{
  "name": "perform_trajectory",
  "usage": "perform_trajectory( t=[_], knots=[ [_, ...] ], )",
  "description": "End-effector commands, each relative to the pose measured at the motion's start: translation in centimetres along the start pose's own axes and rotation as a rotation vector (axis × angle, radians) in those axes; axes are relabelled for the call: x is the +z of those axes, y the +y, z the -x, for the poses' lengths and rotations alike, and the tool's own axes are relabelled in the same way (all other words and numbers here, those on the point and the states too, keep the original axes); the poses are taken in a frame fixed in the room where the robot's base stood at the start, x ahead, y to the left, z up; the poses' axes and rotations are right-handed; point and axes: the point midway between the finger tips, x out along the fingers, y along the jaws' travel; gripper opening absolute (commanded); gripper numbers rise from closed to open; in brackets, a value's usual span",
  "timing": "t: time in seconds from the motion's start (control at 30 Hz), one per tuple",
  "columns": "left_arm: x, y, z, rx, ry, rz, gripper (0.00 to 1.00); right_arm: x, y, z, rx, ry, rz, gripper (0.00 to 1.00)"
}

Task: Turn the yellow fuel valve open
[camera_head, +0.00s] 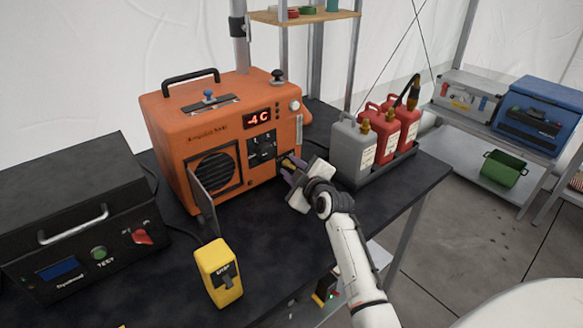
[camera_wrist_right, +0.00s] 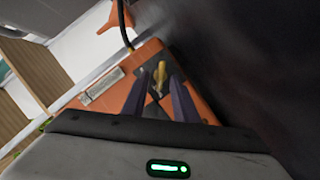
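The orange heater-like unit (camera_head: 222,132) stands on the black table with its display reading "-4C". The yellow fuel valve (camera_wrist_right: 160,74) shows in the right wrist view as a small yellow handle on a dark plate on the orange housing. In the head view, my right gripper (camera_head: 290,169) is at the unit's lower right front and mostly hides the valve. In the wrist view, the purple fingers of my right gripper (camera_wrist_right: 159,80) are apart, one on each side of the valve, with gaps visible. Contact cannot be told. My left gripper is not in view.
A grey can (camera_head: 352,150) and red cans (camera_head: 382,128) stand in a tray right of my gripper. A yellow stop box (camera_head: 218,272) and a black case (camera_head: 75,215) are at left. The unit's small door (camera_head: 201,199) hangs open. The front right table is clear.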

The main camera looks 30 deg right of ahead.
Motion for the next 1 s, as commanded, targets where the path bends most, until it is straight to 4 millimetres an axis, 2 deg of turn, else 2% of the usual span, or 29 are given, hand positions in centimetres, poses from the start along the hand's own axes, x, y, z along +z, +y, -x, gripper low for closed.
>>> perform_trajectory(
  t=[0.27, 0.43, 0.77, 1.0],
  knots=[
    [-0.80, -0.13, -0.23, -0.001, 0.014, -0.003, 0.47, 0.03, -0.02, -0.15, 0.000, 0.000, -0.001, 0.27],
    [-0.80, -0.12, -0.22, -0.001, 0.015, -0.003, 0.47, 0.02, -0.03, -0.14, -0.001, 0.000, -0.001, 0.00],
    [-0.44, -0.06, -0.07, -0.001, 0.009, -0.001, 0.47, 0.02, 0.02, -0.12, -0.008, 0.000, -0.018, 0.00],
    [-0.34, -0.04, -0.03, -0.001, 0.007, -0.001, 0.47, 0.04, 0.26, -0.12, -0.048, 0.000, -0.113, 0.00]
  ],
)
